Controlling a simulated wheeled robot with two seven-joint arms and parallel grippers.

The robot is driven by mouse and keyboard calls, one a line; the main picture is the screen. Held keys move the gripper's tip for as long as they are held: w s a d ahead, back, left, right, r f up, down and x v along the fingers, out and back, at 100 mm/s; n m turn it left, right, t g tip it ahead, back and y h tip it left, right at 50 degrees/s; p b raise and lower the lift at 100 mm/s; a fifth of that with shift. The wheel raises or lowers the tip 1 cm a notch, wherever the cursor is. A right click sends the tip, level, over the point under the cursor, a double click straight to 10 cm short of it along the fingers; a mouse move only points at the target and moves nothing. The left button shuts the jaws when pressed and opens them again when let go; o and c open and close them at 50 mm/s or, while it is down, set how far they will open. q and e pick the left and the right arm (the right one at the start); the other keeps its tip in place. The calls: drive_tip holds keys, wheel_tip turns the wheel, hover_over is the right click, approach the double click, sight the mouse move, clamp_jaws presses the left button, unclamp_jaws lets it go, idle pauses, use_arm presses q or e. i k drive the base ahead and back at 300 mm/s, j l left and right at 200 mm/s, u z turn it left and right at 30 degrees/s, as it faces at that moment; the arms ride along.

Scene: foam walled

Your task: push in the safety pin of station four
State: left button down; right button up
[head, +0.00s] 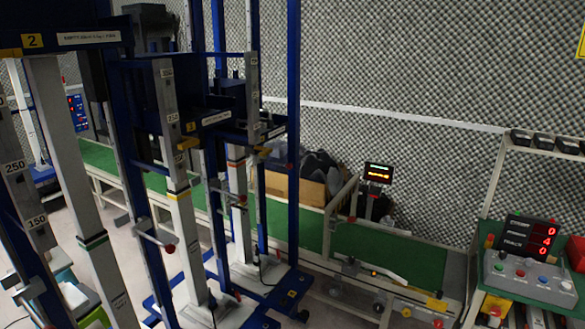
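Several tall station frames with blue and grey posts stand at the left and centre. The nearest one has a yellow plate reading 2 (33,41) on its dark crossbeam. Another frame (215,120) behind it has a small yellow plate whose number I cannot read surely. I cannot tell which frame is station four. A small red knob (170,248) shows low on one post, and another red knob (242,198) on a post farther right. I cannot tell whether either is a safety pin. Neither gripper is in view.
A control box (530,276) with coloured buttons and a red-digit display (528,237) stands at the right. A green-topped bench (400,258) runs along the foam wall (400,60), with a cardboard box (280,186) near it. Blue frame feet (270,303) spread over the floor.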

sight(290, 166)
drive_tip(key=i+l, duration=0.4)
drive_tip(key=i+l+z, duration=0.15)
drive_tip(key=i+l, duration=0.25)
drive_tip(key=i, duration=0.15)
drive_tip(key=i+l, duration=0.3)
drive_tip(key=i, duration=0.2)
drive_tip(key=i+l+z, duration=0.1)
drive_tip(key=i+l, duration=0.25)
drive_tip(key=i, duration=0.1)
